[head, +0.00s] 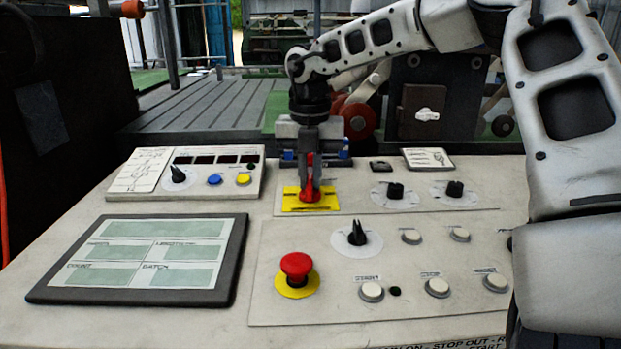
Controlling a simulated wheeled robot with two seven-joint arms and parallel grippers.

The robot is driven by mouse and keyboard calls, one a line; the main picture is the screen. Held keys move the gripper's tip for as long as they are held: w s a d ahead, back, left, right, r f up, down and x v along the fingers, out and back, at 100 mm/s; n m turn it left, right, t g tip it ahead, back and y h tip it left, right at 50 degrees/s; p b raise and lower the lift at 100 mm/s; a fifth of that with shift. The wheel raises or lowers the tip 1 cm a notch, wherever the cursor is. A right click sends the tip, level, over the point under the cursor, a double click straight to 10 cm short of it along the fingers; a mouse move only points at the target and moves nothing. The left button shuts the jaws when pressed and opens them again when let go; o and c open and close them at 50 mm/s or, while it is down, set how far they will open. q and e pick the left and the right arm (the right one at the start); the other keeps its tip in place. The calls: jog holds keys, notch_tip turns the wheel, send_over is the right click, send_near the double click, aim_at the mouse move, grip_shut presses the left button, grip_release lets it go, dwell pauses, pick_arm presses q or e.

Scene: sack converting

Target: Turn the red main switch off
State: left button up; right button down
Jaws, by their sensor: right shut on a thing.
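The red main switch (309,196) sits on a yellow plate (328,205) on the upper panel of the console. My right gripper (311,180) comes down on it from above and is shut on its red handle. The fingers hide part of the handle, so its exact turn is hard to tell. My left gripper is not in the head view.
A red mushroom button (297,266) on a yellow ring stands in front of the switch. Black knobs (395,191) and a black selector (357,234) are to the right. A grey display (150,255) lies at left, below a small control box (205,180).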

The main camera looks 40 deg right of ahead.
aim_at(308, 181)
jog(key=n, duration=0.5)
jog(key=shift+w+n, duration=0.1)
jog(key=shift+n, duration=0.2)
jog(key=shift+a+r+n, duration=0.1)
jog(key=shift+n, duration=2.2)
jog(key=c, duration=1.5)
grip_release()
notch_tip(308, 181, up, 16)
jog(key=shift+f+p, duration=0.1)
jog(key=shift+p, duration=0.7)
